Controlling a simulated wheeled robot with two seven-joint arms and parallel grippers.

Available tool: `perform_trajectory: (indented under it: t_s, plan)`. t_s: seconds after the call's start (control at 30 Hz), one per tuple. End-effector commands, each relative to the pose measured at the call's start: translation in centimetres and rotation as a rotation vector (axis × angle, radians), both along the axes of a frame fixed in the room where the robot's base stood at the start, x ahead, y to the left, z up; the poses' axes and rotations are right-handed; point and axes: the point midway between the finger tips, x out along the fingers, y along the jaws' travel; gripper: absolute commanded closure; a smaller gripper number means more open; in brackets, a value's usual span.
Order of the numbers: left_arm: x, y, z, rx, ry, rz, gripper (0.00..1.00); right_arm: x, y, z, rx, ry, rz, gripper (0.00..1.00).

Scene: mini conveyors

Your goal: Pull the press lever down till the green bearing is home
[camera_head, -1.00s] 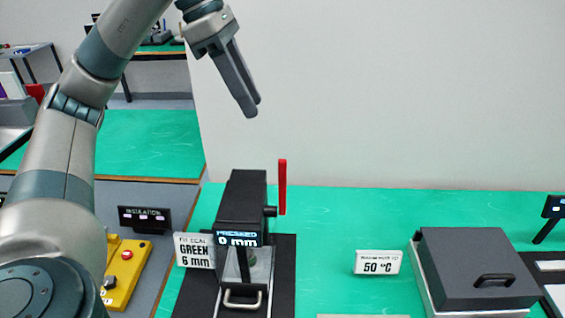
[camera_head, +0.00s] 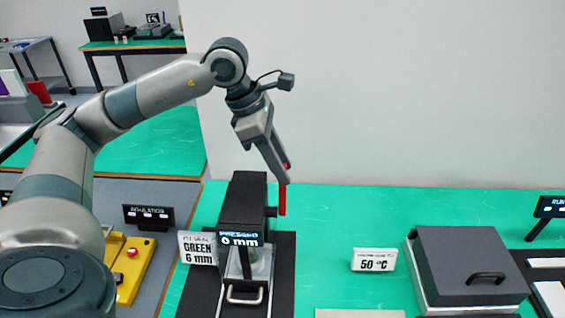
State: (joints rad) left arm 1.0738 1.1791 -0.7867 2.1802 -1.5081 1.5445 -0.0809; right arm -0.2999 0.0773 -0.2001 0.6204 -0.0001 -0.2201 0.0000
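The black press (camera_head: 243,205) stands on a dark mat on the green table, with its red lever (camera_head: 282,202) upright at its right side. The press display (camera_head: 240,239) reads "PRESSED 0 mm". A white card (camera_head: 198,248) beside it says "GREEN 6 mm". My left gripper (camera_head: 285,174) points down at the lever, and its fingers overlap the lever's upper half. My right gripper is out of view.
A dark lidded box (camera_head: 470,262) with a handle stands at the right, next to a "50 °C" card (camera_head: 374,260). A yellow control box (camera_head: 133,270) with a red button lies left of the press. The green table behind the "50 °C" card is clear.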

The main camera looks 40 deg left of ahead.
Motion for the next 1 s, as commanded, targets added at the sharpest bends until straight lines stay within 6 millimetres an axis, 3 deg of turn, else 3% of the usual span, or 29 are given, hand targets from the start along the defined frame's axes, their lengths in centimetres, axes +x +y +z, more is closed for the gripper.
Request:
perform_trajectory:
  t_s: [0.43,0.47,0.57,0.6,1.0]
  plan:
    - [0.15,-0.33,-0.94,0.000,0.000,-0.001,0.70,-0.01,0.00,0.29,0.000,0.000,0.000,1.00]
    - [0.15,-0.33,-0.94,0.000,0.000,-0.001,0.73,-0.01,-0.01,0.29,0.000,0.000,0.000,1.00]
    - [0.15,-0.33,-0.92,0.000,0.000,-0.001,0.97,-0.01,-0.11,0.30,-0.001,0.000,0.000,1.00]
    - [0.15,-0.33,-0.92,0.000,0.000,-0.001,1.00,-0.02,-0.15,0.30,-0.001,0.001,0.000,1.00]
    - [0.18,0.21,-1.10,0.008,-0.014,0.000,1.00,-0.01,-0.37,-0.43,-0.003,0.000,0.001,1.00]
